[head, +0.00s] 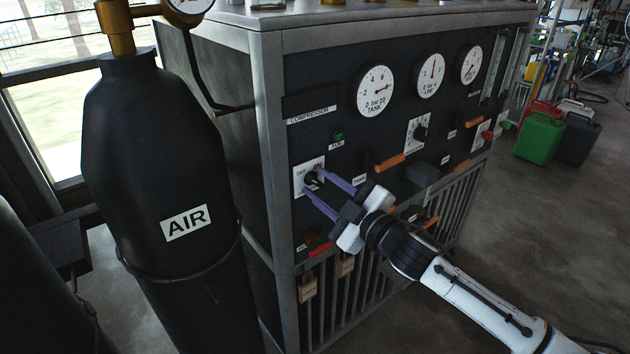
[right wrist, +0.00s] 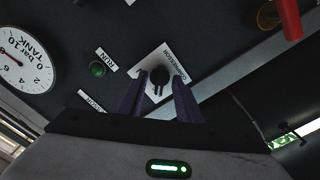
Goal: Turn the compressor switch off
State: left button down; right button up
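The compressor switch is a dark knob on a white plate (head: 298,181) marked OFF and ON, at the panel's left side. In the right wrist view the knob (right wrist: 158,78) stands on its tilted white plate, labelled COMPRESSOR. My right gripper (head: 312,183) is at the plate, its two purple fingers apart. In the right wrist view the fingers (right wrist: 159,88) lie to either side of the knob, with gaps visible. I cannot tell which way the knob points. A green lamp (head: 338,136) labelled RUN is above the switch. My left gripper is not in view.
The black AIR cylinder (head: 160,160) stands left of the panel. Gauges (head: 375,91), orange-handled valves (head: 389,162) and a selector dial (head: 420,132) are on the panel to the right. Tagged items (head: 307,287) hang below. Green and dark cans (head: 540,137) stand on the floor behind.

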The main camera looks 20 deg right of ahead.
jog(key=p+v, duration=0.1)
jog(key=v, duration=0.6)
jog(key=shift+p, duration=0.3)
jog(key=b+v, duration=0.1)
jog(key=v, duration=0.9)
jog(key=s+f+m+g+h, duration=0.2)
jog(key=s+f+m, duration=0.1)
jog(key=f, duration=0.6)
jog(key=s+f+m+g+h, duration=0.2)
jog(key=s+f+m, duration=0.15)
jog(key=f, duration=0.55)
jog(key=s+a+f+m+g, duration=0.2)
jog(key=s+a+f, duration=0.1)
jog(key=s+f, duration=0.2)
jog(key=s+a+f+m+g, duration=0.2)
jog(key=s+a+f, duration=0.2)
jog(key=s+f, duration=0.2)
notch_tip(320, 180, down, 2)
jog(key=shift+a+f, duration=0.2)
jog(key=shift+a, duration=0.05)
